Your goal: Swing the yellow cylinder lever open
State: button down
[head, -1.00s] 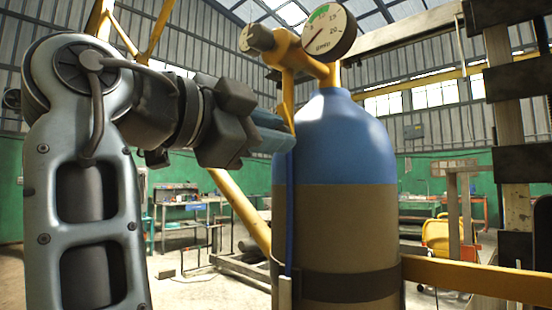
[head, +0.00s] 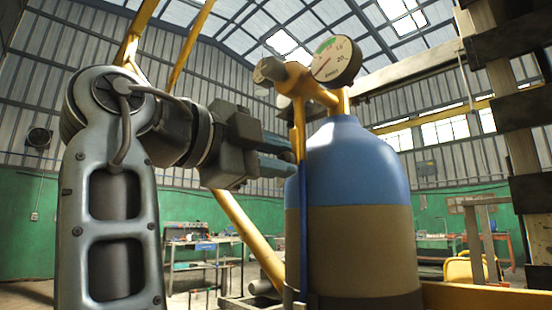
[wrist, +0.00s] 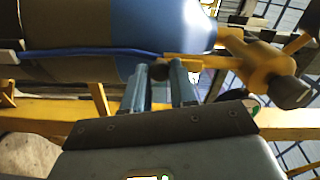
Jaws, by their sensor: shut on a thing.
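The cylinder (head: 345,165) stands upright, blue on top and brown below, with a yellow valve (head: 300,82) and a round gauge on it. The yellow lever (head: 299,120) hangs down from the valve along the cylinder's left side, with a blue hose below it. My gripper (head: 292,158) reaches in from the left and is shut on the lever's lower end. In the wrist view the lever (wrist: 190,61) runs from the valve (wrist: 258,60) to the fingertips, beside the cylinder's blue shoulder (wrist: 170,25). The fingers partly hide the grip.
Yellow frame bars (head: 245,230) slope behind the cylinder, and another yellow beam (head: 480,298) crosses at lower right. A dark-banded post (head: 515,120) stands at right. Workbenches (head: 200,245) are far behind. Open air lies left of the lever, above my arm.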

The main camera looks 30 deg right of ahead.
jog(key=c, duration=0.9)
grip_release()
jog(key=v, duration=0.8)
jog(key=shift+p, duration=0.3)
jog(key=shift+w+d, duration=0.1)
